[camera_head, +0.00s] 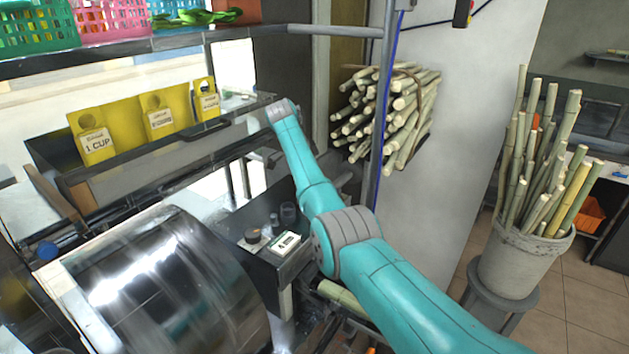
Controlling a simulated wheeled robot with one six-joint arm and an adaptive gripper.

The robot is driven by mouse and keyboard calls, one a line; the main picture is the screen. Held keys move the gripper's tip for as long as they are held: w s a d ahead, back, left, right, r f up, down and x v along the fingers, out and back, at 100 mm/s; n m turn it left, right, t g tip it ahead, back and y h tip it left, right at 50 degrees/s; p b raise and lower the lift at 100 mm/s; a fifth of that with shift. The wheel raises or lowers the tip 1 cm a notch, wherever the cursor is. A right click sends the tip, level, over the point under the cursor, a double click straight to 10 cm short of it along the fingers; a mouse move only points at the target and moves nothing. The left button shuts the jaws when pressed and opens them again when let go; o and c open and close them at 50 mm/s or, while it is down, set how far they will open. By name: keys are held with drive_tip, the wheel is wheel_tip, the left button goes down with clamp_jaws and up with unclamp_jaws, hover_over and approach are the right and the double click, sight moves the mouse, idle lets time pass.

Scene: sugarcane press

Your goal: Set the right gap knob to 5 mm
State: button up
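A dark panel (243,258) on the press, right of the shiny metal drum (150,290), carries small controls. A round dark knob with a brownish top (253,236) is at its left. A dark knob-like piece (288,211) is farther back on the right, with a small grey upright piece (274,219) between them. A white label or readout (285,244) lies at the front; its mark is too small to read surely. I cannot tell which piece is the right gap knob or its setting. My teal arm passes right of the panel; my gripper is not visible.
Yellow cup boxes (160,117) stand in a dark tray (110,168) behind the drum. A blue post (385,110) rises beside my arm. Cane bundles hang on the wall (390,112) and stand in a bucket (515,262) at right.

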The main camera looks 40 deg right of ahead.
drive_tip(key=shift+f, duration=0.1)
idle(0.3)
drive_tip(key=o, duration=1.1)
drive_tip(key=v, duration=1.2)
